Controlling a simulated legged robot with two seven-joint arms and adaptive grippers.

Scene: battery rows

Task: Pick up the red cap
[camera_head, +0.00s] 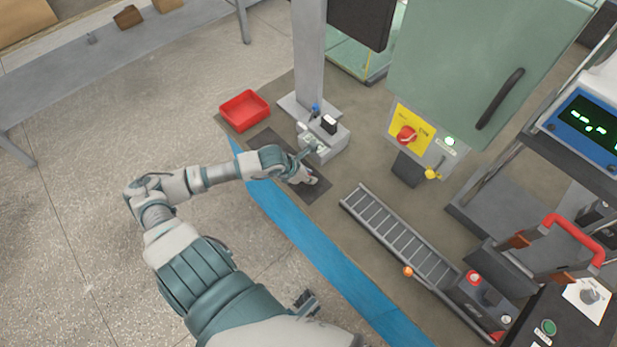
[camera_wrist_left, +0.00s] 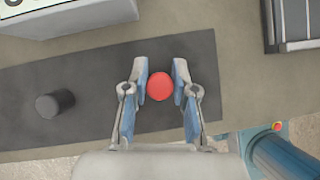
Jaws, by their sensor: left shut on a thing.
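The red cap (camera_wrist_left: 160,86) shows in the left wrist view as a round red disc between the two fingers, above a dark mat (camera_wrist_left: 100,75). My left gripper (camera_wrist_left: 161,82) is shut on it, with a blue-grey pad at each side. In the head view my left gripper (camera_head: 308,180) is low over the dark mat (camera_head: 318,191), in front of a grey device (camera_head: 322,145). The cap is too small and covered to make out there. Whether it is clear of the mat cannot be told.
A small black cylinder (camera_wrist_left: 55,104) stands on the mat. A red tray (camera_head: 245,110) lies at the mat's far left end. A roller track (camera_head: 400,238) is on the right, and a blue strip (camera_head: 320,258) runs along the front edge. A green cabinet (camera_head: 455,60) stands behind.

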